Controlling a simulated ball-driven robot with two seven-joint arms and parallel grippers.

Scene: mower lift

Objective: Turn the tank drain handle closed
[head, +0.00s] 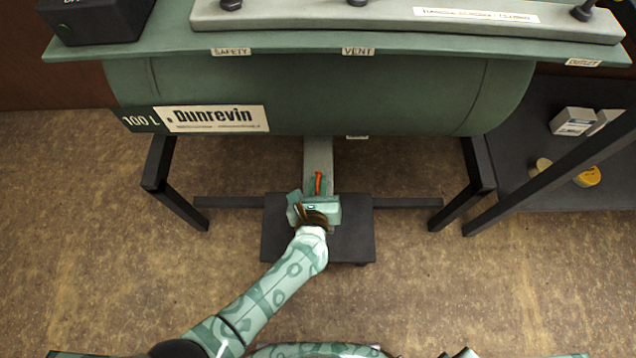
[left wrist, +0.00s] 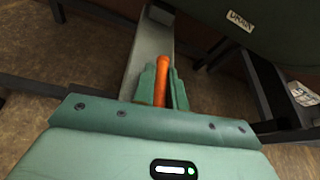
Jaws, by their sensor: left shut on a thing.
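The drain handle is a small orange lever (head: 319,182) under the middle of the green tank (head: 320,95). In the left wrist view the orange handle (left wrist: 162,80) stands between the two green fingers of my left gripper (left wrist: 161,84). It points away from the gripper, along the grey channel (left wrist: 151,55). In the head view my left gripper (head: 318,188) is below the tank and shut on the handle. The gripper's body hides the handle's near end. A "DRAIN" label (left wrist: 240,20) shows on the tank's underside. My right gripper is not in view.
A black low platform (head: 275,240) lies beneath my left gripper. Black tank legs (head: 170,185) stand to either side, joined by a crossbar (head: 405,203). A dark shelf (head: 530,180) at the right holds boxes and a yellow-topped can (head: 588,177). The brown floor in front is clear.

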